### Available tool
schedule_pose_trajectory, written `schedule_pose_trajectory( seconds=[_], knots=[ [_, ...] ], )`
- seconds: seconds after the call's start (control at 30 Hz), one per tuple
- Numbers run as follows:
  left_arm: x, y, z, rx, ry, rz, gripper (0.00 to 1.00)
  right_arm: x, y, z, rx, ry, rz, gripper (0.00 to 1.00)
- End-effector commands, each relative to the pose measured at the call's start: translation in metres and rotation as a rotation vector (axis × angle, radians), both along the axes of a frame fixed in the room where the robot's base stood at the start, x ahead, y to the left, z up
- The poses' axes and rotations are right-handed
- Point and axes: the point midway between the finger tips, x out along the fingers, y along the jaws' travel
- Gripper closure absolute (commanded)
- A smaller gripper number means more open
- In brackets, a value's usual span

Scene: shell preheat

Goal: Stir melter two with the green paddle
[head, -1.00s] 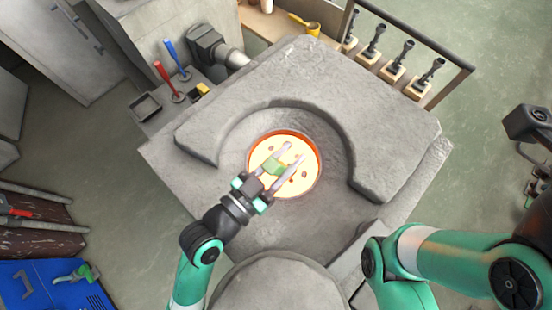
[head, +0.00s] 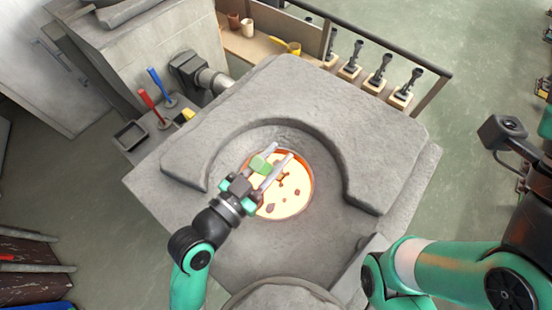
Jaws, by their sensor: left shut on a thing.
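The melter (head: 309,190) is a round glowing pot with an orange rim, set in a grey stone block. Its pale molten surface carries several dark lumps. My left gripper (head: 272,165) is over the upper left part of the pot. It is shut on the green paddle (head: 261,165), whose green part shows between the fingers. The paddle's lower end is hidden, so I cannot tell how deep it reaches. My right arm shows at the lower right, but its gripper is out of view.
Red (head: 147,99) and blue (head: 155,77) handled paddles stand in a holder at the left of the stone block (head: 300,95). A rail (head: 375,38) with several black-handled tools runs along the upper right. A yellow ladle (head: 292,47) lies on the back shelf.

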Motion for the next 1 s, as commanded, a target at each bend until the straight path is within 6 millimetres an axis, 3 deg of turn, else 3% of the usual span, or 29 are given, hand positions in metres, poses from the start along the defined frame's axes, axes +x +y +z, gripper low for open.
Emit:
schedule_pose_trajectory(
  seconds=[1.0],
  knots=[
    [0.000,0.000,0.111,-0.001,-0.002,0.000,1.00,0.000,0.000,0.098,0.000,0.000,0.000,0.50]
  ],
)
